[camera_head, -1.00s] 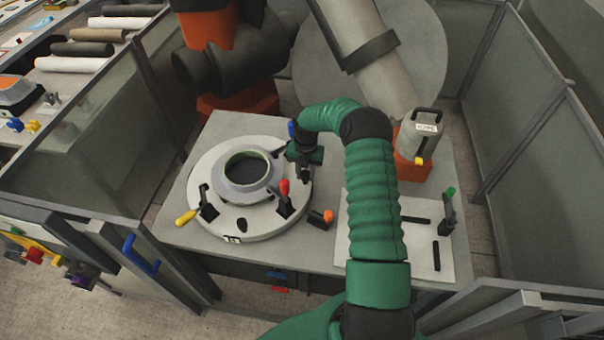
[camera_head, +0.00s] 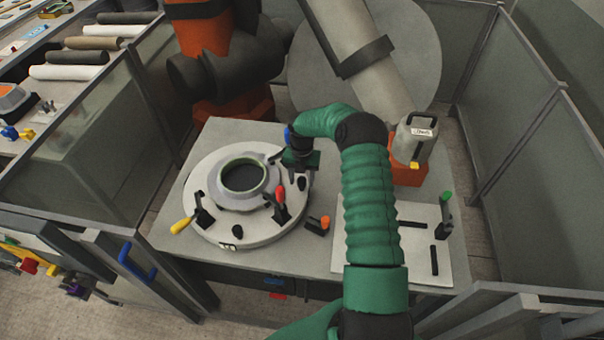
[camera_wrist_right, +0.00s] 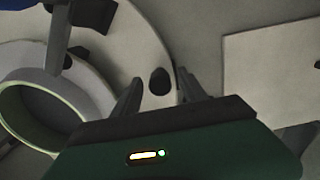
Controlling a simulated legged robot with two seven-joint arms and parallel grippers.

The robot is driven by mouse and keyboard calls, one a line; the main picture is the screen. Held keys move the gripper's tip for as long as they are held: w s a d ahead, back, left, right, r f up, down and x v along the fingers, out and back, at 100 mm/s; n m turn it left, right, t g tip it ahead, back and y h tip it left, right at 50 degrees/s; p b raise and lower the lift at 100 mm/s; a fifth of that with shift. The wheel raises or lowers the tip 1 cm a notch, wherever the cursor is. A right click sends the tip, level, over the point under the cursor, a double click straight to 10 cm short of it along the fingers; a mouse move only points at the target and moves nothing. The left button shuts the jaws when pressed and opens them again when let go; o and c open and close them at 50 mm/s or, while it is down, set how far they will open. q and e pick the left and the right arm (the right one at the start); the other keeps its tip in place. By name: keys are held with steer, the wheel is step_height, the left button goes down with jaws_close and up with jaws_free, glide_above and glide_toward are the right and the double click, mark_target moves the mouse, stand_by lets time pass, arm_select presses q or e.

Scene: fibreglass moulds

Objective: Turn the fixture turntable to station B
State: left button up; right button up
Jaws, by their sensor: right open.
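The turntable (camera_head: 204,178) is a round pale disc on the grey table, with a grey ring-shaped mould (camera_head: 243,203) at its centre. Its rim carries clamps with a yellow handle (camera_head: 181,226) and a red handle (camera_head: 281,190). A dark knob (camera_head: 301,184) stands on its right side; another dark knob (camera_head: 237,230) is near the front. My right gripper (camera_head: 300,168) is over the disc's right edge. In the right wrist view its open fingers (camera_wrist_right: 160,92) appear on either side of the dark knob; I cannot tell if they touch it. My left gripper is out of view.
An orange-tipped lever (camera_head: 324,222) stands on the table just right of the disc. A pale plate (camera_head: 418,268) with a green-tipped clamp (camera_head: 446,199) lies farther right. A grey canister (camera_head: 414,140) sits on an orange block behind. Panels fence both sides.

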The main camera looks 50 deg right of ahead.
step_height(320, 180, up, 16)
steer(key=b, duration=0.2)
steer(key=shift+r, duration=0.25)
steer(key=shift+d, duration=0.1)
steer(key=a+f+m, duration=0.1)
steer(key=a+m, duration=0.8)
steer(key=a, duration=1)
steer(key=s+a+f+m+t, duration=0.2)
steer(key=s+a+f+m, duration=0.1)
steer(key=s+a+m, duration=1)
steer(key=s+m, duration=0.1)
steer(key=m, duration=0.1)
steer(key=shift+s+f+m+t+b, duration=0.15)
steer(key=shift+m+t+b, duration=0.15)
steer(key=shift+a, duration=0.2)
